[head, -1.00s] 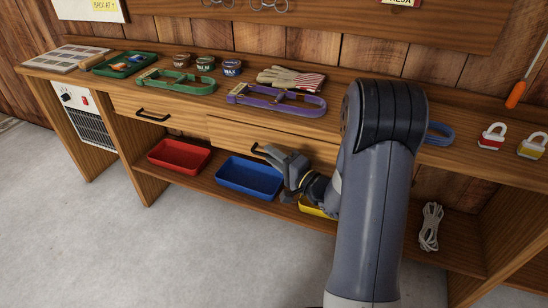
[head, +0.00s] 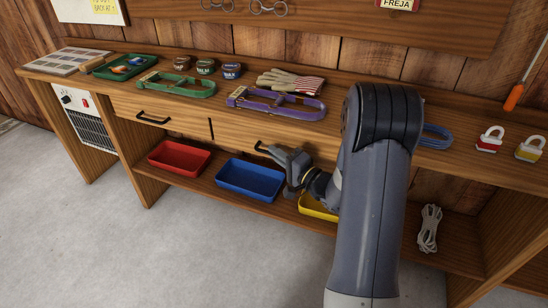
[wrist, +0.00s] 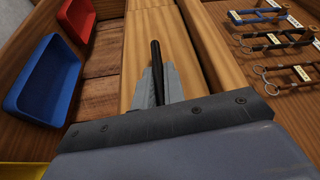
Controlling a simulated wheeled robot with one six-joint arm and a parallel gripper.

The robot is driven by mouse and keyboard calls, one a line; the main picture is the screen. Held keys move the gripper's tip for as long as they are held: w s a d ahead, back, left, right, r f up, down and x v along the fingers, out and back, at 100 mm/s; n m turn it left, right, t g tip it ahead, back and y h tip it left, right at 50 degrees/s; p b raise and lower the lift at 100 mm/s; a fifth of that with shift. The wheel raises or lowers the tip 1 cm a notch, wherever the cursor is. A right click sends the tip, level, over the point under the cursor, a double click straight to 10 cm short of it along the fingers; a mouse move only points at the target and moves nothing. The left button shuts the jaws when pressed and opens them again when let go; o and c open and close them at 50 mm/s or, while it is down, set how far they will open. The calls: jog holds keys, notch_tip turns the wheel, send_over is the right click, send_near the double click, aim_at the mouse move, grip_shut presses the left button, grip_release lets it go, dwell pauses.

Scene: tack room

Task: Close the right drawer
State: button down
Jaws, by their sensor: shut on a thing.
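The right drawer (head: 232,132) has a plain wooden front under the bench top. In the head view its front looks nearly level with the left drawer beside it; I cannot tell if a small gap is left. My forearm hides the right part of the drawer front.
The left drawer (head: 165,121) has its own handle. Red (head: 180,159), blue (head: 250,180) and yellow (head: 315,207) trays sit on the shelf below. A purple strap item (head: 277,105) lies on the bench above. The floor in front is clear.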

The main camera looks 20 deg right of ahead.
jog(key=shift+w+d, duration=0.4)
jog(key=shift+w, duration=0.05)
jog(key=c, duration=1.5)
grip_release()
jog(key=shift+w, duration=0.1)
jog(key=p+v, duration=0.2)
jog(key=v, duration=0.8)
jog(key=shift+s+d, duration=0.25)
jog(key=shift+s, duration=0.1)
